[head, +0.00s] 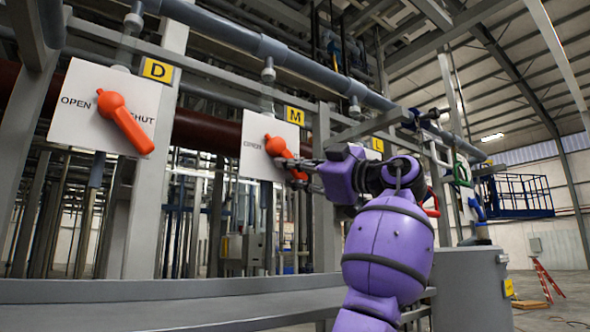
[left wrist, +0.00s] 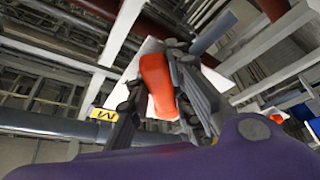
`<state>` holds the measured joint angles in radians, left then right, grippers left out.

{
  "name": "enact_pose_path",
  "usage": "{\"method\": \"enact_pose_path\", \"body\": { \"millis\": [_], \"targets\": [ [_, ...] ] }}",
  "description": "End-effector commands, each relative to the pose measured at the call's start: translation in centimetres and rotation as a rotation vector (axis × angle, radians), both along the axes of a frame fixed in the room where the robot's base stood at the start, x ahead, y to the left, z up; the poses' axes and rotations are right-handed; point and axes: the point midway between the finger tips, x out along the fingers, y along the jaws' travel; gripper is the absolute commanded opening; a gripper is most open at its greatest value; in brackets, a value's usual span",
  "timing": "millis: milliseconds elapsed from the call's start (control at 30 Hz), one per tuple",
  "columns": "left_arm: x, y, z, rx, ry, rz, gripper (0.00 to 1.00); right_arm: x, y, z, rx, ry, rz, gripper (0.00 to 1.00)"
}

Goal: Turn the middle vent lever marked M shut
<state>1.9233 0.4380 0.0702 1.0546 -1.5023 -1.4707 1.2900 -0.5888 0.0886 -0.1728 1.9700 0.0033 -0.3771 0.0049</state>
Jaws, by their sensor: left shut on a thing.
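The orange middle vent lever (head: 277,149) sits on a white plate (head: 257,160) under the yellow M tag (head: 295,116). It slants down to the right from its hub. My left gripper (head: 299,168) is shut on the lever's lower end. In the left wrist view the orange lever (left wrist: 157,85) lies between the fingers of my left gripper (left wrist: 165,100), and the yellow M tag (left wrist: 101,114) shows at lower left. The plate's right side is partly hidden by the gripper. My right gripper is out of view.
The orange D lever (head: 124,122) at left slants down right on its plate, marked OPEN and SHUT. A yellow L tag (head: 377,144) shows behind my purple arm. A grey pipe (head: 235,38) runs above the plates; a grey beam (head: 180,308) crosses below.

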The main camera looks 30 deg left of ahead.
Motion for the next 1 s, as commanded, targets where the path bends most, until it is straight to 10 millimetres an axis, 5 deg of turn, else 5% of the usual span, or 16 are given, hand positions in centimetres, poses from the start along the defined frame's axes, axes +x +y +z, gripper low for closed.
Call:
{"method": "enact_pose_path", "body": {
  "millis": [67,100,233,633,1000],
  "targets": [
    [-0.1,-0.1,0.2,0.003,-0.006,-0.004,0.00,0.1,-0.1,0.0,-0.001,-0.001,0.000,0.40],
    [-0.1,-0.1,0.3,0.003,-0.006,-0.004,0.23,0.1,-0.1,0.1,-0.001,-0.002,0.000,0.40],
    [-0.1,-0.1,0.2,0.003,-0.006,-0.003,0.39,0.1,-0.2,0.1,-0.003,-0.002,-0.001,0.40],
    [-0.1,-0.7,-0.1,0.001,-0.003,-0.002,0.39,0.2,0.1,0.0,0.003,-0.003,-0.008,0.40],
    [-0.5,-7.7,-2.0,0.002,-0.002,-0.005,0.39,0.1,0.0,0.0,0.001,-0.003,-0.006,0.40]
  ]
}}
